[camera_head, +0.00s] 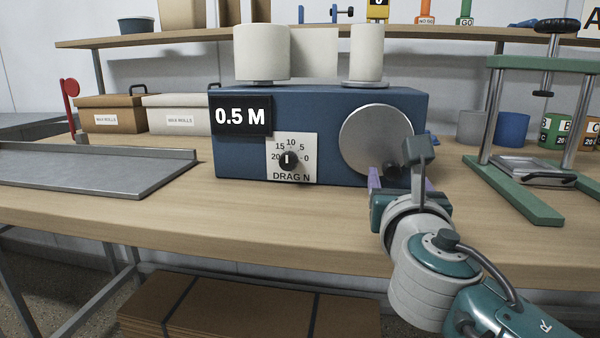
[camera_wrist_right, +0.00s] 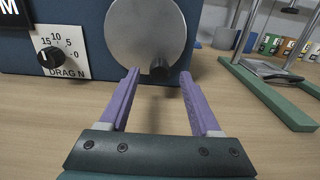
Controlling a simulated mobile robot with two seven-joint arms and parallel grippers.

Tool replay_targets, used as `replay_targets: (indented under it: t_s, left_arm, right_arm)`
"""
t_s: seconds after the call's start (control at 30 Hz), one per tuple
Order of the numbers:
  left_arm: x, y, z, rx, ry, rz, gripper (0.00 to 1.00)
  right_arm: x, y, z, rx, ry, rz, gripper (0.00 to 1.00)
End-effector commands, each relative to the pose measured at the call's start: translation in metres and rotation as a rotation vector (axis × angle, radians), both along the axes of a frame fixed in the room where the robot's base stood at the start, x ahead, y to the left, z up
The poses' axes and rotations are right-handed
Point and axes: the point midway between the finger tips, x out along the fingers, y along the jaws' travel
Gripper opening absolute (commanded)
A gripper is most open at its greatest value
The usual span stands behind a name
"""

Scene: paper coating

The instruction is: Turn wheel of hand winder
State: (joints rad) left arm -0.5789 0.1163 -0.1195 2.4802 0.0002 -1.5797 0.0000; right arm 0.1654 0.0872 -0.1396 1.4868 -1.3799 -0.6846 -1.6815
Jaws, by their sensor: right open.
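The hand winder (camera_head: 235,155) is a blue box on the bench with two white rolls on top, a "0.5 M" display and a drag dial (camera_head: 290,160). Its wheel (camera_head: 372,135) is a round grey disc on the front face, at the right. The wheel's dark crank knob (camera_wrist_right: 160,68) sits low on the disc in the right wrist view. My right gripper (camera_wrist_right: 158,85) is open, its purple fingers pointing at the winder with the knob between and just beyond their tips. Nothing is held. In the head view my right gripper (camera_head: 400,180) partly covers the knob. My left gripper is out of view.
A green press frame (camera_head: 513,190) stands to the right of the winder. A grey metal tray (camera_head: 100,172) lies to the left. Boxes of rolls (camera_head: 175,113) stand behind it. The bench front (camera_head: 270,225) is clear.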

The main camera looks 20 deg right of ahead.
Motion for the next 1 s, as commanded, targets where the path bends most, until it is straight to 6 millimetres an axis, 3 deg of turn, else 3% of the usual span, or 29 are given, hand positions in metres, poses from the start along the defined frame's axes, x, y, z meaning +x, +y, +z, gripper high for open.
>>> replay_targets:
  t_s: [0.23,0.6,1.0]
  left_arm:
    - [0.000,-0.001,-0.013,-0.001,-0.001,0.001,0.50]
    - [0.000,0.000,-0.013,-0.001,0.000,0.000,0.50]
    - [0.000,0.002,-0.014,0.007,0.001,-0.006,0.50]
  right_arm:
    - [0.031,-0.019,-0.002,-0.001,-0.001,-0.001,0.64]
    - [0.037,-0.023,-0.001,0.001,0.000,0.000,0.64]
    - [0.036,-0.022,-0.001,0.001,0.000,0.000,0.19]
